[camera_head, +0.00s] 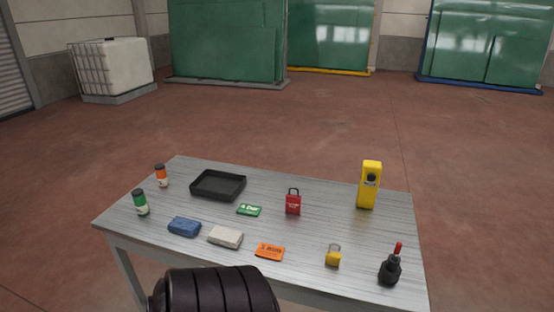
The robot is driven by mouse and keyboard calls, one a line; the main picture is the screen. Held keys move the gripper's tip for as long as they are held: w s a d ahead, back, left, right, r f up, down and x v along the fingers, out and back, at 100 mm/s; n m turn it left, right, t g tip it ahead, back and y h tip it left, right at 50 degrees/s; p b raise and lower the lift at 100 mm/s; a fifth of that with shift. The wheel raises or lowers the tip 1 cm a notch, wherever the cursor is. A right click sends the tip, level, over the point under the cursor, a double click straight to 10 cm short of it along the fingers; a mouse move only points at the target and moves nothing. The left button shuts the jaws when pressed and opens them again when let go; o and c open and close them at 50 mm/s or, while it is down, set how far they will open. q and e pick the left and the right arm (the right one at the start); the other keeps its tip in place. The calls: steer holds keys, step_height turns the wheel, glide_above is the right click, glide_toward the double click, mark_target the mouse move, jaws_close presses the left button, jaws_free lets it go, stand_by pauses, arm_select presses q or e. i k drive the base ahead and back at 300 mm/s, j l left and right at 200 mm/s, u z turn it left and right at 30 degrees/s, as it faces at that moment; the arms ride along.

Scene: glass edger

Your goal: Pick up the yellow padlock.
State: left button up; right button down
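The yellow padlock (333,259) stands near the front edge of the table, right of centre, with its grey shackle up. An orange tag (270,252) lies to its left and a dark bottle with a red top (390,268) stands to its right. A red padlock (293,204) stands farther back. Neither of my grippers is in view. A dark ribbed part, which seems to be mine, shows at the bottom, left of centre, apart from the yellow padlock in the picture.
The grey table (330,215) also holds a black tray (218,186), a yellow device (369,185), a green card (249,210), a blue block (184,227), a pale block (225,237), a green jar (140,203) and an orange jar (161,176). Open floor lies behind.

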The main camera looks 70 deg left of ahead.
mark_target(332, 257)
steer(key=u, duration=1.75)
